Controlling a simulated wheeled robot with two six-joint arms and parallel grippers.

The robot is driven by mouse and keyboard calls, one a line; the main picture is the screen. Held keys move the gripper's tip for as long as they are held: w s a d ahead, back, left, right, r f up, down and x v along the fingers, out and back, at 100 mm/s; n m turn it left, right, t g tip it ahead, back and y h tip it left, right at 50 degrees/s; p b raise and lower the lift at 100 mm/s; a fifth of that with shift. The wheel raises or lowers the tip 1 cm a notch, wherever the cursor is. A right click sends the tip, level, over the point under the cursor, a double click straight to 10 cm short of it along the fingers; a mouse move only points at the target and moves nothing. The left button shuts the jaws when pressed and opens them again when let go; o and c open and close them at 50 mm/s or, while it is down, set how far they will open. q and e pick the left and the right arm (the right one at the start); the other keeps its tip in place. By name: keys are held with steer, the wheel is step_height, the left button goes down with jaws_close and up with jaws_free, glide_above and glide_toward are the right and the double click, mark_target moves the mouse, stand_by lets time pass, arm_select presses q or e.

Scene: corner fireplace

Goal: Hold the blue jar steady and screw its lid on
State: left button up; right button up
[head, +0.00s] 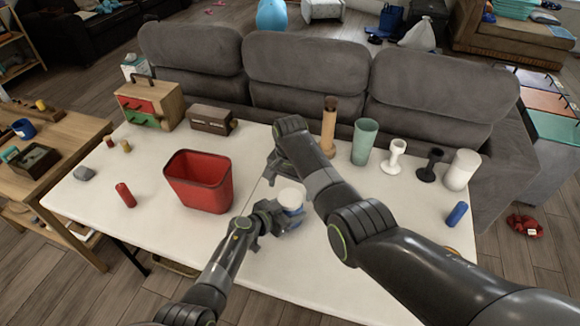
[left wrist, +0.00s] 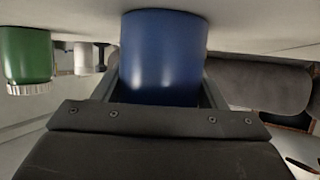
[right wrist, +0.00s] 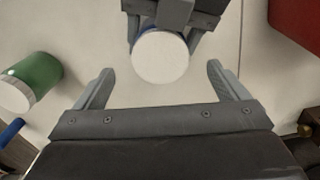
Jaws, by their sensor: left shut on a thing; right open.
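The blue jar (head: 294,212) stands on the white table with a round white lid (head: 291,197) on top. In the left wrist view the jar (left wrist: 163,55) fills the space between my left fingers. My left gripper (head: 268,218) is shut on its side. In the right wrist view the lid (right wrist: 160,57) lies just ahead of my right fingertips. My right gripper (right wrist: 160,78) is open and empty, its fingers apart and clear of the lid. I cannot tell how tightly the lid sits. My right arm partly hides the area around the jar in the head view.
A green jar with a white lid (right wrist: 33,82) stands near the blue jar. A red bin (head: 198,182) is left of it. A teal cup (head: 364,142), white goblet (head: 394,157) and white cylinder (head: 461,170) stand toward the back right.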

step_height(320, 180, up, 8)
steer(key=shift+r, duration=0.15)
stand_by(0.3)
arm_select(q)
steer(key=o, duration=2)
steer(key=shift+c, duration=0.2)
steer(key=shift+s+a+r+p, duration=0.15)
steer(key=shift+a+r+p, duration=0.05)
steer(key=shift+p, duration=0.1)
steer(key=p+v, duration=0.3)
steer(key=v, duration=0.3)
steer(key=shift+r, duration=0.1)
steer(key=p+v, duration=0.2)
steer(key=v, duration=0.8)
steer(key=shift+s+a+p, duration=0.25)
steer(key=shift+s+p, duration=0.1)
steer(key=shift+p, duration=0.05)
arm_select(e)
step_height(320, 180, up, 6)
steer(key=shift+r, duration=0.15)
